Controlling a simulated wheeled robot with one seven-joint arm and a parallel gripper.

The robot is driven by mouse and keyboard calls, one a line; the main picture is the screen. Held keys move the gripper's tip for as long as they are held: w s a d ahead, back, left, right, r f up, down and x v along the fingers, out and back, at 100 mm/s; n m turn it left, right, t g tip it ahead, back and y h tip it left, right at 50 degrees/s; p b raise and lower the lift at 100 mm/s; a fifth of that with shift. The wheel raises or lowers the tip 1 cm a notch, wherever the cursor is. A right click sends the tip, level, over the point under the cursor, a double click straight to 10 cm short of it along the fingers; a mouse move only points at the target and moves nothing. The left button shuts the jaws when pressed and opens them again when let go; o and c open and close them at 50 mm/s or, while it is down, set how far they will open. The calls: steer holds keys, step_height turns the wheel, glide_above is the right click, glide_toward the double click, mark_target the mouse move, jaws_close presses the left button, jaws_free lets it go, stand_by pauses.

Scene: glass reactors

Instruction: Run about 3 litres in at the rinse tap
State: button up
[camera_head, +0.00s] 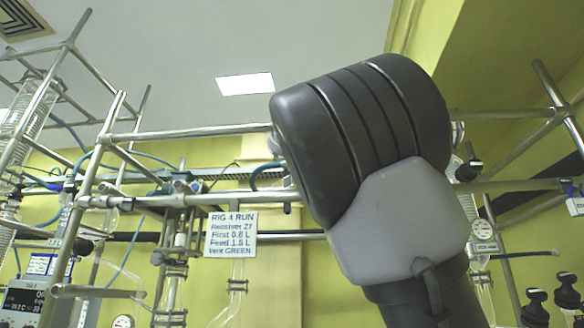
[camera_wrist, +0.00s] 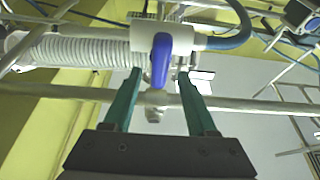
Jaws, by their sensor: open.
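In the wrist view a tap with a blue lever (camera_wrist: 161,58) sits on a white valve body (camera_wrist: 180,37). No readable label there tells whether it is the rinse tap. My gripper (camera_wrist: 160,74) is open, its two teal fingers pointing at the tap. The lower part of the blue lever lies between the fingertips, with a gap on each side; I cannot tell how deep it sits between them. In the head view my own arm hides the gripper and the tap.
Metal rig bars (camera_head: 190,132) cross behind my arm. A sign (camera_head: 230,234) reads "RIG 4 RUN", with "First 0.8 L" and "Feed 1.5 L". Glass tubing (camera_head: 172,285) stands left. A ribbed white hose (camera_wrist: 85,50) and a blue hose (camera_wrist: 236,38) flank the tap.

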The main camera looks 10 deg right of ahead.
steer(key=shift+x, duration=1.85)
jaws_close()
